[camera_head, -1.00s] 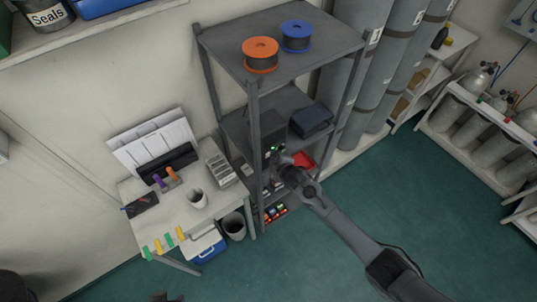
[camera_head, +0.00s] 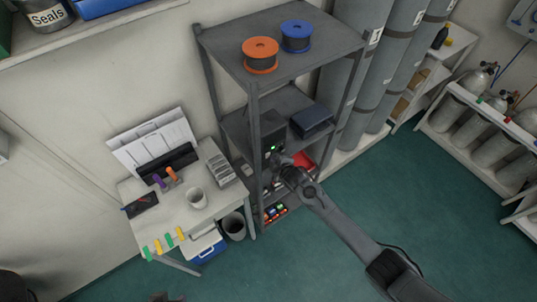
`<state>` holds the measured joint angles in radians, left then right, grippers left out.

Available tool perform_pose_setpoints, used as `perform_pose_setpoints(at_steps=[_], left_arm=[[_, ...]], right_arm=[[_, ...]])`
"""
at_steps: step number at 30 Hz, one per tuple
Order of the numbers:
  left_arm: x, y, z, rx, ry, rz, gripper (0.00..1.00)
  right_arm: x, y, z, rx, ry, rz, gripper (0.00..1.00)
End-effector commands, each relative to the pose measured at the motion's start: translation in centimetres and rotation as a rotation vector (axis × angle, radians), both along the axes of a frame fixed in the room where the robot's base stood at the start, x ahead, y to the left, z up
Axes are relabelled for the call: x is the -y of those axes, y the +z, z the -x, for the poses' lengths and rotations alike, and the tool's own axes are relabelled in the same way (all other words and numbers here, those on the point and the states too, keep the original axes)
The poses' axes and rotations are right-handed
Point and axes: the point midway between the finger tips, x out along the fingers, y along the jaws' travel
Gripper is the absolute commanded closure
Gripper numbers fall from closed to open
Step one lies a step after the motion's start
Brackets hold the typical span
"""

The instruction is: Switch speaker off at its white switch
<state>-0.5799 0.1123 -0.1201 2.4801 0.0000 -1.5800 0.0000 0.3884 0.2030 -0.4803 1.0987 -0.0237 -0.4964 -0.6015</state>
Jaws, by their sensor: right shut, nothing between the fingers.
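The speaker (camera_head: 267,128) is a dark box on the middle level of the grey shelf unit, beside the front post. A small green light glows on its front. I cannot make out its white switch; my right gripper and the shelf post are close to that area. My right gripper (camera_head: 276,160) is shut and empty, right at the lower front of the speaker; whether it touches cannot be told. My right arm reaches in from the lower right. My left gripper is not in view.
The shelf unit's front post (camera_head: 256,145) stands just left of the gripper. A dark blue case (camera_head: 312,119) lies right of the speaker, and a red tray (camera_head: 303,161) is below it. An orange spool (camera_head: 260,55) and a blue spool (camera_head: 296,36) stand on top. Open green floor lies right.

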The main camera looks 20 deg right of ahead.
Motion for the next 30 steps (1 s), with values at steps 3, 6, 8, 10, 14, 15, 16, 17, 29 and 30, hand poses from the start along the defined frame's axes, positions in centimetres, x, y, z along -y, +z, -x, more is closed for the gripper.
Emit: perform_pose_setpoints(at_steps=[3, 6, 8, 10, 14, 15, 16, 17, 29, 30], left_arm=[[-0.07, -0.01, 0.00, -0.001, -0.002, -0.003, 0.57], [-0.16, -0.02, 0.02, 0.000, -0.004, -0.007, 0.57], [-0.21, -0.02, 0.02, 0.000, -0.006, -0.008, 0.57], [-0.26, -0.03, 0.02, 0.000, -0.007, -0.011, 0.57], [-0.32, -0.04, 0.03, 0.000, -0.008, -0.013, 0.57], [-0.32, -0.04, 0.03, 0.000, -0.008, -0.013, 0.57], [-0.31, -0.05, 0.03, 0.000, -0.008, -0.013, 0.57], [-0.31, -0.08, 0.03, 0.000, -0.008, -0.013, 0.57], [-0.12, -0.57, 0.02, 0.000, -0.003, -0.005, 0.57], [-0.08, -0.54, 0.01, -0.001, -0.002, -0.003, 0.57]], right_arm=[[0.00, 0.00, 0.00, 0.000, 0.000, 0.000, 1.00], [0.00, 0.00, 0.00, 0.000, 0.000, 0.000, 1.00], [-0.01, 0.00, 0.00, 0.000, 0.000, 0.000, 1.00], [-0.01, 0.00, 0.00, 0.000, 0.000, 0.000, 1.00], [-0.01, 0.00, 0.00, 0.000, 0.000, 0.000, 1.00], [-0.01, 0.00, 0.00, 0.000, 0.000, 0.000, 1.00], [-0.01, 0.00, -0.02, 0.000, 0.000, 0.000, 1.00], [-0.02, 0.00, -0.03, 0.000, 0.000, 0.000, 1.00], [-0.28, 0.10, -0.83, 0.000, 0.000, 0.000, 1.00], [-0.28, 0.11, -0.82, 0.000, 0.000, 0.000, 1.00]])
